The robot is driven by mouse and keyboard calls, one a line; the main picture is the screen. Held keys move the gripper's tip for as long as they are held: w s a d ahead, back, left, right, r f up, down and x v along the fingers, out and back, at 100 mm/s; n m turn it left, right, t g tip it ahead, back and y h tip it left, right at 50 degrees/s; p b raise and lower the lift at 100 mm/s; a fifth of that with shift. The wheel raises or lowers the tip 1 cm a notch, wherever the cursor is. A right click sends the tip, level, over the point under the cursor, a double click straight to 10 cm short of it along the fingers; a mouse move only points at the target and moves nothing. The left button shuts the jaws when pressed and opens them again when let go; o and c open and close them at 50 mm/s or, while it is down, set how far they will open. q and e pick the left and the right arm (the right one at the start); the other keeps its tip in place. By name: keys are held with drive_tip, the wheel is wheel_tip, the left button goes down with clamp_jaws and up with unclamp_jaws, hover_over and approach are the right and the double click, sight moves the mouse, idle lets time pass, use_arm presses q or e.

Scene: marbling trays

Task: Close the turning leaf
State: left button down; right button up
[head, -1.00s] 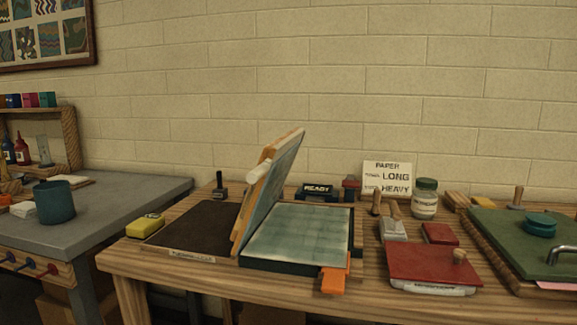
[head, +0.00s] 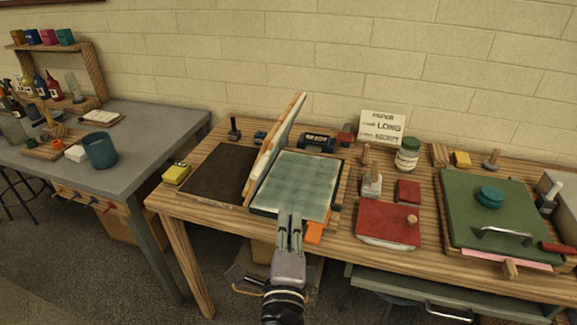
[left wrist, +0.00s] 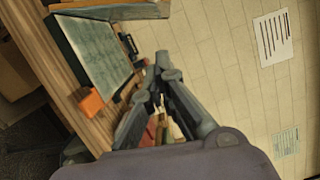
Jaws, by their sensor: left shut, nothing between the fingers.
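The turning leaf (head: 277,141) is a wood-edged panel with a pale inner face. It stands tilted up at the left side of the tray (head: 299,181), which has a pale green gridded surface and a dark rim. In the left wrist view the leaf (left wrist: 112,12) shows only partly, at the top edge. My left gripper (head: 289,215) is shut and empty at the tray's front edge, left of the orange tab (head: 315,231). In the left wrist view its fingertips (left wrist: 164,66) meet. My right gripper is not in view.
A dark mat (head: 219,174) lies left of the leaf, with a yellow block (head: 176,173) beside it. A red board (head: 388,223) and a green board (head: 480,220) lie to the right.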

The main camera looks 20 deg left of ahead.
use_arm(q)
drive_tip(key=w+a+r+p, duration=0.1)
drive_tip(key=w+a+p, duration=0.4)
drive_tip(key=w, duration=0.5)
drive_tip(key=shift+a, duration=0.55)
drive_tip(key=shift+r, duration=0.15)
